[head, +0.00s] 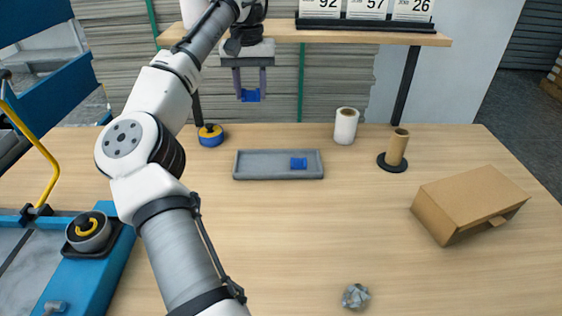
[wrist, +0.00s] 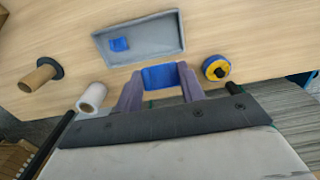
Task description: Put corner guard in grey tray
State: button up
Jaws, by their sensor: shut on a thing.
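My gripper (head: 249,92) is shut on a blue corner guard (head: 250,95), held between its two fingers well above the table. In the wrist view the held guard (wrist: 161,77) shows between the fingertips of my gripper (wrist: 160,82). The grey tray (head: 262,178) lies on the table, in front of and below the gripper in the head view. It also shows in the wrist view (wrist: 155,50). Another blue corner guard (head: 298,163) lies inside the tray, toward its right side in the head view; the wrist view shows it too (wrist: 119,44).
A blue and yellow tape roll (head: 211,136) stands left of the tray. A white roll (head: 346,126), a cardboard tube on a black base (head: 396,150) and a cardboard box (head: 470,203) stand to the right. A shelf (head: 330,36) spans the back. Crumpled grey stuff (head: 355,296) lies in front.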

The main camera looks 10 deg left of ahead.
aim_at(256, 167)
notch_tip(256, 167, down, 20)
jog(key=shift+r, duration=0.15)
dwell(0.4)
jog(key=o, duration=0.9)
jog(key=shift+o, duration=0.2)
notch_tip(256, 167, up, 12)
